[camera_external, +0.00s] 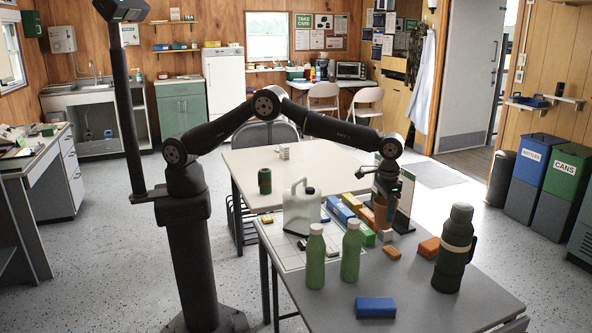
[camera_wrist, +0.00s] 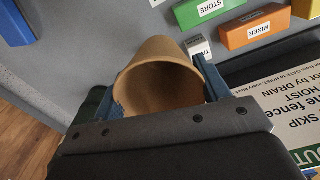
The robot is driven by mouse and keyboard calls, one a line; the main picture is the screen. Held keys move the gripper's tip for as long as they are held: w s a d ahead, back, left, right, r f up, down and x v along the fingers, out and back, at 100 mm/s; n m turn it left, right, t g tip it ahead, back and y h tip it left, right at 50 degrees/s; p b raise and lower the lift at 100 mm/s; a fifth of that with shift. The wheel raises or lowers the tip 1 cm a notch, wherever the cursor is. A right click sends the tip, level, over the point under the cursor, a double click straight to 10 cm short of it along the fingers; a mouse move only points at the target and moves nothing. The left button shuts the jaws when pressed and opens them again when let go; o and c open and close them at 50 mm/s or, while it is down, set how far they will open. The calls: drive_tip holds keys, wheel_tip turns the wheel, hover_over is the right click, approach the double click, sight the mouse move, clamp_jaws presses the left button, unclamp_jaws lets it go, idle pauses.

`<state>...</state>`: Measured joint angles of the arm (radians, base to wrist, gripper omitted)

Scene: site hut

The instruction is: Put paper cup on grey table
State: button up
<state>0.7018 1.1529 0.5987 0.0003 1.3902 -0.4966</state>
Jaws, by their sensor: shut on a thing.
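My gripper (camera_external: 387,196) is shut on a brown paper cup (camera_external: 383,214), at the right part of the grey table (camera_external: 425,290). In the wrist view the paper cup (camera_wrist: 158,88) sits between the two blue fingers of my gripper (camera_wrist: 155,76), its open mouth facing the camera. The cup is over or close to the grey surface, among coloured blocks; I cannot tell whether its base touches anything. Part of the cup is hidden by the gripper in the external view.
Green bottles (camera_external: 316,258), a white jug (camera_external: 300,208), a dark green flask (camera_external: 454,250) and a blue block (camera_external: 375,307) stand on the grey table. A labelled orange block (camera_wrist: 254,27) and a printed sign (camera_wrist: 285,112) are close to the cup.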

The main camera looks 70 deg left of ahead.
drive_tip(key=m, duration=0.2)
hover_over(380, 268)
drive_tip(key=shift+s+f, duration=0.1)
drive_tip(key=shift+f, duration=4.75)
drive_tip(key=shift+f, duration=0.1)
drive_tip(key=o, duration=0.9)
wheel_tip(380, 268, up, 12)
drive_tip(key=shift+r, duration=0.15)
